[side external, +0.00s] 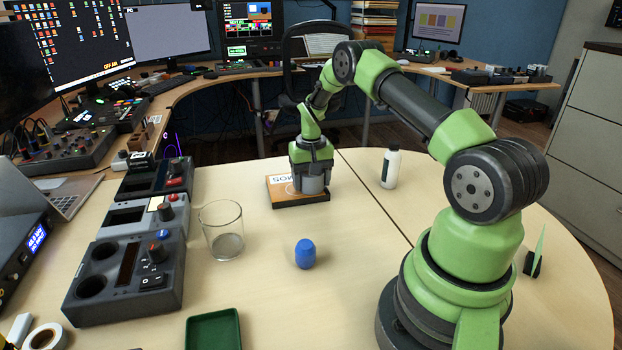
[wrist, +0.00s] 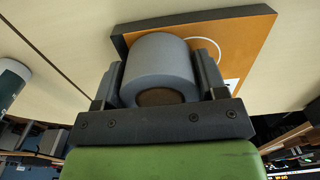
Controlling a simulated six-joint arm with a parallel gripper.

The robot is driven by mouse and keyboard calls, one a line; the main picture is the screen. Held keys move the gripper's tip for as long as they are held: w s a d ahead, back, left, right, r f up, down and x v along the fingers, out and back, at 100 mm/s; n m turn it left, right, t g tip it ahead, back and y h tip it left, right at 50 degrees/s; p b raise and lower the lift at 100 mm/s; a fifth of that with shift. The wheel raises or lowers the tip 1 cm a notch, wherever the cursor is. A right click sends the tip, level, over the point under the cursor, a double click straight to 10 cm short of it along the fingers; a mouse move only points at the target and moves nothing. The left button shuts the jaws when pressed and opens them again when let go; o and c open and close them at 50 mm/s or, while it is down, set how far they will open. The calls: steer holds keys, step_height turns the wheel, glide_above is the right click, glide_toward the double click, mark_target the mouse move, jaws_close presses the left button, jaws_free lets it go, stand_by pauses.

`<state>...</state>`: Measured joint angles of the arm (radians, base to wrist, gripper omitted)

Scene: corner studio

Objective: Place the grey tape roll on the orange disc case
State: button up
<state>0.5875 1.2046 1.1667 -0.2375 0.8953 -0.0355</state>
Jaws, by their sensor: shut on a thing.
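The grey tape roll (wrist: 157,62) is between the two fingers of my gripper (wrist: 160,85) in the wrist view, and the fingers are shut on it. The orange disc case (wrist: 243,40) lies flat on the table right behind the roll in that view. In the side view the grey tape roll (side external: 312,184) shows under my gripper (side external: 312,168), over the orange disc case (side external: 284,198). The roll's lower edge looks at or very close to the case's top; I cannot tell whether they touch. My gripper hides part of the case.
A white bottle (side external: 390,168) stands right of the case. A blue barrel-shaped object (side external: 305,254) and a clear glass (side external: 222,232) stand nearer the camera. Control boxes (side external: 125,270) line the left, and a green tray (side external: 214,330) is in front.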

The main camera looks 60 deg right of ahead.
steer(key=shift+f, duration=0.1)
steer(key=o, duration=1)
steer(key=shift+c, duration=0.2)
